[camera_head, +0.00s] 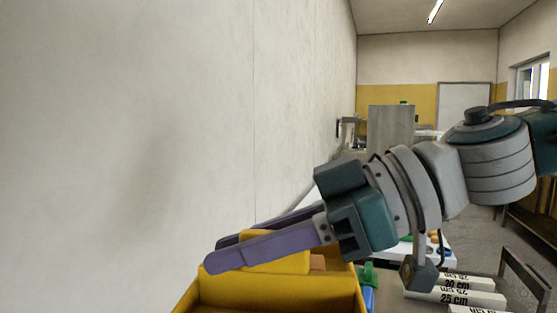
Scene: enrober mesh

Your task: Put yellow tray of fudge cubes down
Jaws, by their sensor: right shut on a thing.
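The yellow tray (275,290) shows at the bottom centre, cut off by the frame's lower edge. My right gripper (228,252) comes in from the right, with its two long purple fingers lying across the tray's raised yellow part. It is shut on the tray there. A small brownish-orange patch (318,262) shows inside the tray behind the fingers; I cannot tell whether it is a fudge cube. The tray's base and what it rests on are out of view. My left gripper is not in view.
A plain wall (150,130) fills the left side. White boxes marked 20 cm and 25 cm (455,297) lie at the lower right beside a dark frame (527,280). Green (368,272) and blue items sit just right of the tray. A grey cabinet (391,128) stands far back.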

